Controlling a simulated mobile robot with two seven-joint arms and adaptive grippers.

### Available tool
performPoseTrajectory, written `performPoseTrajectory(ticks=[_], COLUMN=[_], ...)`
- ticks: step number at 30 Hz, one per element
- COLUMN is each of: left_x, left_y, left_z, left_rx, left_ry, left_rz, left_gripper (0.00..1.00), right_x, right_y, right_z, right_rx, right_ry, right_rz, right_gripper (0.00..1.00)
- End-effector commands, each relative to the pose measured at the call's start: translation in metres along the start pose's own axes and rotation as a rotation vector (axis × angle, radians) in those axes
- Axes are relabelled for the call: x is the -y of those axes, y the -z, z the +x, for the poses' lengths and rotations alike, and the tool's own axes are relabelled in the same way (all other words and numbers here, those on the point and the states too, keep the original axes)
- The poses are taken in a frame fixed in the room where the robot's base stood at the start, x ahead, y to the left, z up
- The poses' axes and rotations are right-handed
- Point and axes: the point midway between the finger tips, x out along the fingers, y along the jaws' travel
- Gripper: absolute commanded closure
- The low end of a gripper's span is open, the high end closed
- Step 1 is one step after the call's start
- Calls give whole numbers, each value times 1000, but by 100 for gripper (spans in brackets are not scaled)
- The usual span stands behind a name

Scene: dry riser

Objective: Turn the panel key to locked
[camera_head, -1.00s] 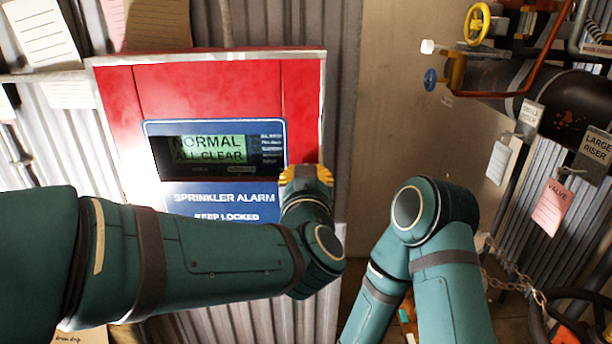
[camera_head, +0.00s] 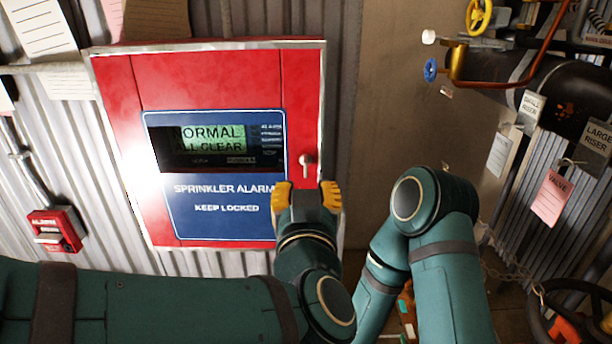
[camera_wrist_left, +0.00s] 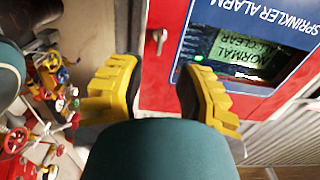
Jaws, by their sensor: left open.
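The red sprinkler alarm panel (camera_head: 222,85) hangs on the corrugated wall. Its display reads "NORMAL ALL CLEAR" and its blue label reads "KEEP LOCKED". The small metal key (camera_head: 307,163) sits at the panel's right side, beside the display; it also shows in the left wrist view (camera_wrist_left: 158,38). My left gripper (camera_head: 307,190) is open and empty, with yellow fingertips just below the key and apart from it. In the left wrist view the open fingers (camera_wrist_left: 158,85) have the key beyond the gap between them. My right gripper is not seen; only that arm's links show.
A red alarm box (camera_head: 55,232) is on the wall at the left. Pipes with a yellow handwheel (camera_head: 479,16), a blue handwheel (camera_head: 430,70) and hanging tags, including a pink valve tag (camera_head: 552,197), are at the right. Bare wall lies between panel and pipes.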

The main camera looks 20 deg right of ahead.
Motion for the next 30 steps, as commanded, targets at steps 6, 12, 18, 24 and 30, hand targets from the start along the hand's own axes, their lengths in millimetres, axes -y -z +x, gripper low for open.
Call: performPoseTrajectory(ticks=[6,12,18,24,30], left_x=[0,0,0,12,59], left_y=[1,0,0,-31,-139], left_z=[-28,-35,-35,-13,31], left_rx=[-1,0,0,60,287], left_ry=[-1,-1,0,-1,-14], left_rz=[0,1,0,4,-26], left_gripper=[66,66,66,66,66], right_x=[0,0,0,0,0], right_y=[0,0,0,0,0], right_z=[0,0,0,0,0], right_rx=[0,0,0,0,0], right_ry=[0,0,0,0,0], right_rz=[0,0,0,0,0], right_gripper=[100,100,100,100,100])
